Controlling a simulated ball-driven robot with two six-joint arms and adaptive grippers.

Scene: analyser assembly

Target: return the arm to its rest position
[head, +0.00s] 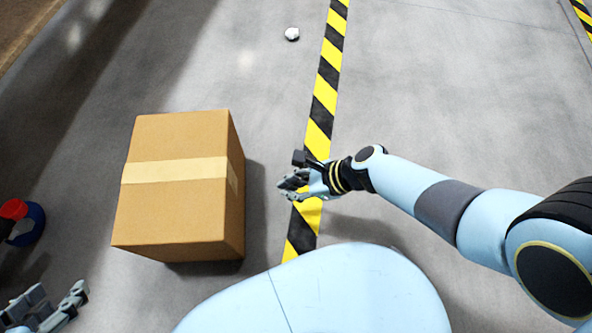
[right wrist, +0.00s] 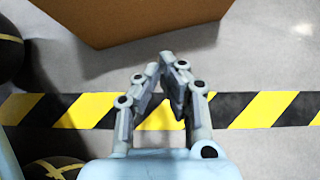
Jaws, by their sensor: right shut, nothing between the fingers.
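My right arm reaches in from the right in the head view. Its gripper (head: 284,189) is just right of the cardboard box (head: 175,215), above the striped floor line, and apart from the box. In the right wrist view the right gripper's fingers (right wrist: 160,64) lean together at the tips, with nothing held between them. My left gripper (head: 59,296) shows at the lower left corner of the head view, its fingers spread apart and empty. Most of the left arm is out of view.
The closed box stands on grey floor, also at the top of the right wrist view (right wrist: 130,18). Yellow-black tape (head: 325,85) runs along the floor. A small white object (head: 292,34) lies at the top. A red and blue item (head: 22,220) is at the left edge. The upper right floor is clear.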

